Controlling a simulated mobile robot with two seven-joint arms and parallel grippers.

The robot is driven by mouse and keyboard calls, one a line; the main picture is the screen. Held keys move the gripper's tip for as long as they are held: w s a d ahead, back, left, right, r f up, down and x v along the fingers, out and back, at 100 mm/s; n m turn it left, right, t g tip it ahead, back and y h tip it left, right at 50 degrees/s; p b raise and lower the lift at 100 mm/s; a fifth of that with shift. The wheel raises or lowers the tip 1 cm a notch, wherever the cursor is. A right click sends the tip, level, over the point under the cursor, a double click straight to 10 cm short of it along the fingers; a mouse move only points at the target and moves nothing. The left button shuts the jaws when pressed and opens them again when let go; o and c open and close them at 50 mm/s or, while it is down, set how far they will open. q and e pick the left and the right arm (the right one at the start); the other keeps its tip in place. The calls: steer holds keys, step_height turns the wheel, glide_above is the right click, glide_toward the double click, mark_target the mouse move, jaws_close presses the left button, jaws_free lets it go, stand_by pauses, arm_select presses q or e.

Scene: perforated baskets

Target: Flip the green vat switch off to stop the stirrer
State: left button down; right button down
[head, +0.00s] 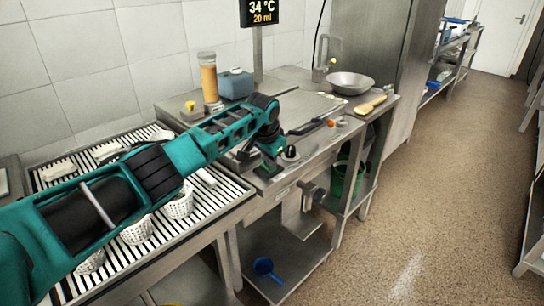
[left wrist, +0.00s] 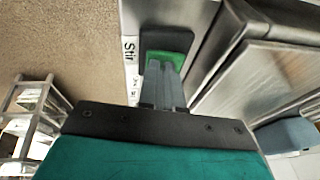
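The green switch (left wrist: 180,57) sits in a dark housing (left wrist: 157,38) beside a white label reading "Stir" in the left wrist view. My left gripper (left wrist: 165,68) has its two grey fingers together, with nothing seen between them. The fingertips overlap the switch's lower left part; I cannot tell whether they touch it. In the head view my left gripper (head: 268,172) points down at the front edge of the steel vat counter (head: 300,104), beside a black knob (head: 290,153), and the switch is hidden. My right gripper is not in view.
A slatted rack (head: 225,186) with white perforated baskets (head: 179,203) lies under my left arm. A display (head: 262,12) reads 34 °C, 20 ml.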

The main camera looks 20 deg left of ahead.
arm_select(q)
step_height(320, 180, up, 3)
steer(key=p, duration=0.3)
steer(key=shift+d+r, duration=0.1)
steer(key=shift+r, duration=0.05)
steer(key=d+v, duration=0.1)
steer(key=v, duration=0.9)
steer(key=s+d+f+t+h, duration=0.1)
steer(key=s+d+f, duration=0.3)
steer(key=f, duration=0.4)
steer(key=s+d+f+t+h, duration=0.1)
steer(key=s+d+f, duration=0.25)
steer(key=f, duration=0.35)
steer(key=s+d+f+t+h, duration=0.1)
steer(key=s+d+f, duration=0.35)
steer(key=f, duration=0.35)
steer(key=s+a+f+n+t, duration=0.1)
steer(key=s+a+t, duration=0.1)
steer(key=s, duration=0.8)
steer(key=s+a+f+n+t, duration=0.1)
steer(key=s+f, duration=0.1)
steer(key=s, duration=0.8)
steer(key=shift+s+a+t, duration=0.35)
steer(key=shift+s+t, duration=0.05)
